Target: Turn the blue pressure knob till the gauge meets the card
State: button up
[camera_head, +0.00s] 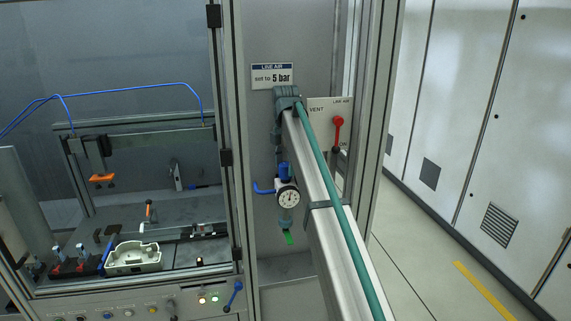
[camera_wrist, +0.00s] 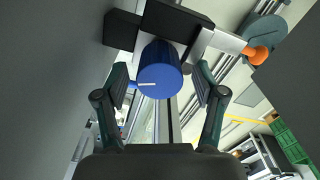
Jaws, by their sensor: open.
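The blue pressure knob (camera_head: 284,169) sits on top of the regulator on the grey panel. In the wrist view the knob (camera_wrist: 160,66) is between the two fingers of my open gripper (camera_wrist: 161,84), with a visible gap on both sides. A white mark shows on its near edge. The round white gauge (camera_head: 288,199) is just below the knob in the head view; its needle is too small to read surely. The card (camera_head: 272,76) above reads "LINE AIR set to 5 bar". My gripper's fingers are hard to make out in the head view.
A red vent lever (camera_head: 337,130) is on a plate to the right of the regulator. A blue air tube (camera_head: 263,189) leaves the regulator leftward. A glazed work cell with a pale casting (camera_head: 134,257) stands at left. Tall white cabinets (camera_head: 490,110) line the right, beyond open floor.

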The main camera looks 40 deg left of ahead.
jog(key=shift+f, duration=0.25)
jog(key=c, duration=1.1)
jog(key=shift+c, duration=0.2)
jog(key=shift+m, duration=0.5)
jog(key=m+b, duration=0.1)
jog(key=m, duration=0.3)
jog(key=shift+m, duration=0.3)
jog(key=m+b, duration=0.1)
jog(key=m, duration=0.4)
jog(key=shift+m, duration=0.4)
jog(key=o, duration=1.1)
